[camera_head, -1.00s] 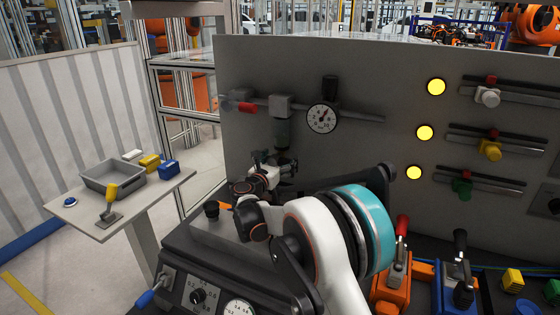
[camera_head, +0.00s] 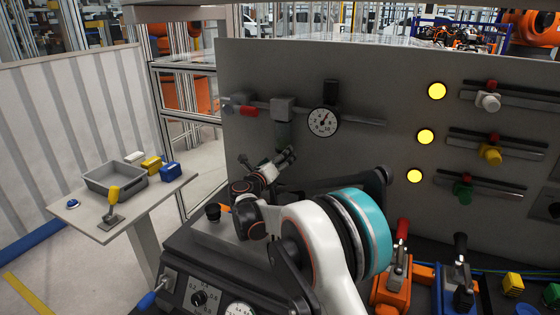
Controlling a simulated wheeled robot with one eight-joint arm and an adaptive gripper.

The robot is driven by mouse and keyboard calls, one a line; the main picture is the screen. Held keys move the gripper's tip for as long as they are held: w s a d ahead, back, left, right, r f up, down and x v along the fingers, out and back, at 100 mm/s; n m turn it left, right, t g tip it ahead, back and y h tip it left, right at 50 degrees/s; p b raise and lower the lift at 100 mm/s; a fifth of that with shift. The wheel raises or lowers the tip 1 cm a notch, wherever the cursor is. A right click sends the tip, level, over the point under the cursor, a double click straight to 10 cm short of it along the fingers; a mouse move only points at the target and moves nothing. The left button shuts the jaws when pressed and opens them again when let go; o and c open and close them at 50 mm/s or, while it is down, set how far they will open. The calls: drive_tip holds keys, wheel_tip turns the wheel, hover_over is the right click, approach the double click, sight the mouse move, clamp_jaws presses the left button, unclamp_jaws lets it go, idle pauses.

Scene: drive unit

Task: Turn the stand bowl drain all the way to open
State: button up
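The stand's bowl (camera_head: 283,135) is a dark greenish cylinder under a grey block on the pipe, on the upright grey panel. Its lower end is behind my gripper, so the drain at the bottom is hidden and its position cannot be read. My gripper (camera_head: 285,156) is just below and in front of the bowl, tilted up to the right. Its fingers are small and dark here. I cannot tell whether they are apart or touch the drain.
A round gauge (camera_head: 323,121) sits right of the bowl and a red handle (camera_head: 249,111) left of it. A dark console (camera_head: 185,270) is below my arm. A side table (camera_head: 80,212) with a grey bin (camera_head: 113,183) stands at left. Yellow lamps (camera_head: 425,136) are lit on the panel.

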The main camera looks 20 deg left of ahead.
drive_tip(key=n, duration=0.2)
drive_tip(key=a+n, duration=0.1)
drive_tip(key=n, duration=0.1)
drive_tip(key=shift+r+n, duration=0.2)
drive_tip(key=shift+n, duration=0.1)
drive_tip(key=n, duration=0.4)
drive_tip(key=shift+w+a+p, duration=0.1)
drive_tip(key=shift+a+p, duration=0.2)
drive_tip(key=shift+a, duration=0.1)
drive_tip(key=shift+n, duration=0.3)
drive_tip(key=o, duration=1.3)
drive_tip(key=shift+a, duration=0.1)
drive_tip(key=shift+o, duration=0.2)
drive_tip(key=s, duration=1.2)
drive_tip(key=shift+a, duration=0.45)
drive_tip(key=shift+f, duration=0.15)
